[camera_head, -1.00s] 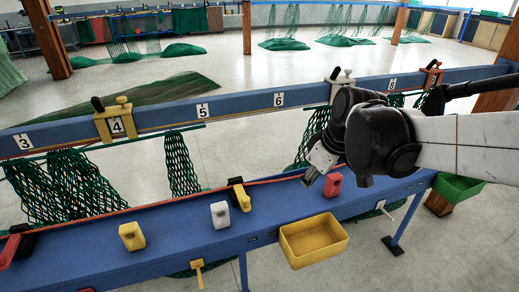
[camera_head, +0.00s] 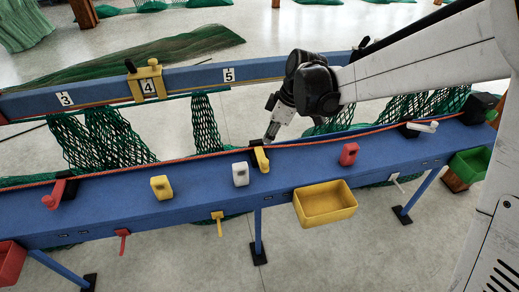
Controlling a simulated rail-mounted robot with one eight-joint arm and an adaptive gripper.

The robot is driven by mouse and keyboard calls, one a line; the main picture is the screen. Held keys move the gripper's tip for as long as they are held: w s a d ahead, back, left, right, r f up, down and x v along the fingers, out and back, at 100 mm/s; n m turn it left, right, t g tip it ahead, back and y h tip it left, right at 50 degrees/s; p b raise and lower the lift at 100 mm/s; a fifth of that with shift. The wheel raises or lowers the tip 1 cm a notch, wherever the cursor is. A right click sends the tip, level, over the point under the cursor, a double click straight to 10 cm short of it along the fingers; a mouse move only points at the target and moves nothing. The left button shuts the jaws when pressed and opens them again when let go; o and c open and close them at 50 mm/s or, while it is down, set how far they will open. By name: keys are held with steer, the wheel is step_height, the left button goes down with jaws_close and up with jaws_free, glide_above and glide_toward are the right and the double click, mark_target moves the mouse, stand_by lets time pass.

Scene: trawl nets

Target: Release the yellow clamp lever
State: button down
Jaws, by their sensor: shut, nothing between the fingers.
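The yellow clamp lever (camera_head: 261,159) sits on the blue bench (camera_head: 205,203), its black base at the bench's back edge by the orange rope. It points toward the front of the bench. My gripper (camera_head: 269,138) is shut and empty, pointing down just behind and above the lever's black base. I cannot tell whether the tips touch it.
A red lever (camera_head: 55,193) and a white lever (camera_head: 424,127) are also on the bench. Yellow (camera_head: 161,188), white (camera_head: 240,174) and red (camera_head: 349,154) blocks stand between them. A yellow bin (camera_head: 325,205) hangs at the front. Green nets hang behind.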

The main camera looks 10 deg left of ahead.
glide_toward(262, 156)
steer(key=s+a+f, duration=0.3)
steer(key=s+f, duration=0.1)
steer(key=f, duration=0.1)
steer(key=shift+s+a+p, duration=0.3)
steer(key=shift+a+p, duration=0.05)
steer(key=shift+p, duration=0.05)
steer(key=shift+s, duration=0.1)
stand_by(0.4)
